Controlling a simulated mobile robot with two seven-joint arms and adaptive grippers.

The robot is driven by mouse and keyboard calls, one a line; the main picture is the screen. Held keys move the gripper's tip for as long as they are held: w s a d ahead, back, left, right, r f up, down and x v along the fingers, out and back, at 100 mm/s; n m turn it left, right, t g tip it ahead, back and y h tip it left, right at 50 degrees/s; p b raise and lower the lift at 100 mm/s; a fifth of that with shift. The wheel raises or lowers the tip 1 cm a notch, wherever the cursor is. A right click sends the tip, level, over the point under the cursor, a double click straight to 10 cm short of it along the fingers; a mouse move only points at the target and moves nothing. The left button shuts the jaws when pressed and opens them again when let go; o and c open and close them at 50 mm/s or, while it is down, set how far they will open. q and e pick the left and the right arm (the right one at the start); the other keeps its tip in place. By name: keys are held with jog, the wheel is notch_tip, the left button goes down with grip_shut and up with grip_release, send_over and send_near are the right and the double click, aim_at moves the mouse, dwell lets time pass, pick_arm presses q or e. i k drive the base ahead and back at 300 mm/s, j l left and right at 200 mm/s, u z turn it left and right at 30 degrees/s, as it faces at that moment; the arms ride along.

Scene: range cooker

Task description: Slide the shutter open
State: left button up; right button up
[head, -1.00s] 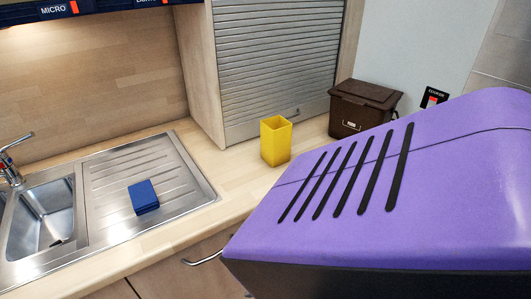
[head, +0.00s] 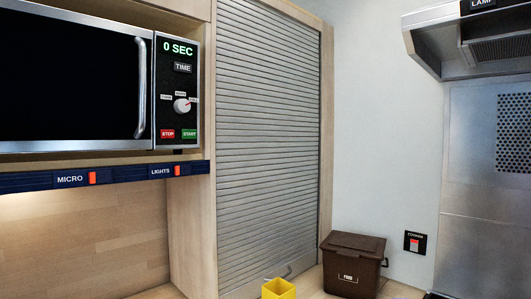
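The shutter (head: 268,140) is a grey slatted roller front set in a light wood cabinet, in the middle of the head view. It is down, covering the cabinet opening as far as I see. Its small handle (head: 288,271) shows at the bottom edge, just above the counter. The yellow container partly overlaps the view just in front of that bottom edge. Neither of my grippers is in the head view, so I cannot see whether they are open or shut.
A yellow square container (head: 279,289) stands on the counter before the shutter. A brown lidded food bin (head: 352,262) stands to its right. A microwave (head: 95,80) sits on a shelf at left. A cooker hood (head: 475,40) hangs at upper right. The cooker switch (head: 414,242) is on the wall.

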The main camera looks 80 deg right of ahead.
aim_at(256, 256)
jog(key=z, duration=1.35)
jog(key=i+j, duration=0.05)
jog(key=j, duration=0.05)
